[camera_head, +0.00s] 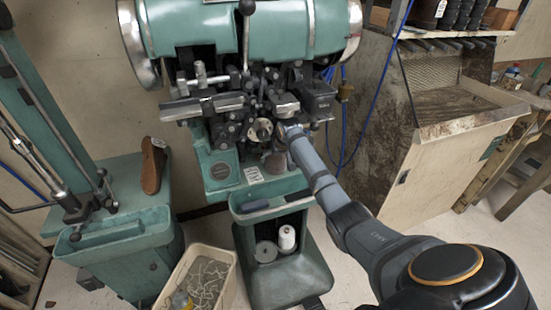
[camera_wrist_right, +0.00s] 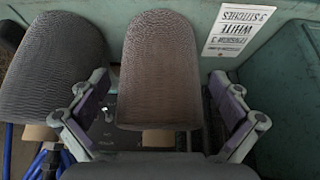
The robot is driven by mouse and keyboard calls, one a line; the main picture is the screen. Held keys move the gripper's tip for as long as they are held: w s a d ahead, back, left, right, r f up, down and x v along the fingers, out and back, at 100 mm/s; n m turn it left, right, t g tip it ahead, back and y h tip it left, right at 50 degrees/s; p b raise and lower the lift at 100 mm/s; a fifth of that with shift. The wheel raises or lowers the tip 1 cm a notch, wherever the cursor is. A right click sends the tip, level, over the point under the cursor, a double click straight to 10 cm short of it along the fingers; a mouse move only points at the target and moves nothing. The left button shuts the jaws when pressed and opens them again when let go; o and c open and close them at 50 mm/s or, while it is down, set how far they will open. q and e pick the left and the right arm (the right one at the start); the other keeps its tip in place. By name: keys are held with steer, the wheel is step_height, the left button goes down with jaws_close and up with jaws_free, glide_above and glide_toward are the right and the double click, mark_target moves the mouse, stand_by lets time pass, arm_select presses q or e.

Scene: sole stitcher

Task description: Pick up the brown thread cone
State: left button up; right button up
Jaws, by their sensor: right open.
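The brown thread cone (camera_wrist_right: 160,70) stands in the middle of the right wrist view, its ribbed thread filling the space between my fingers. In the head view, a small brown cone (camera_head: 275,163) shows on the green machine's ledge, beside a white label. My right gripper (camera_wrist_right: 160,105) is open, with one finger on each side of the brown cone. A gap shows on both sides, so it does not appear to be gripped. In the head view the arm's end hides most of the right gripper. My left gripper is not in view.
A second, darker grey cone (camera_wrist_right: 52,68) stands close to the left in the wrist view. A white printed label (camera_wrist_right: 238,32) lies to the right. The stitching machine's head (camera_head: 245,105) overhangs the ledge. A white spool (camera_head: 287,238) sits in the lower tray.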

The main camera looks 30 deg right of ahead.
steer(key=shift+w+d+f, duration=0.1)
steer(key=shift+w+f, duration=0.15)
steer(key=shift+f, duration=0.25)
steer(key=c, duration=1.3)
steer(key=shift+r, duration=0.1)
steer(key=shift+c, duration=0.2)
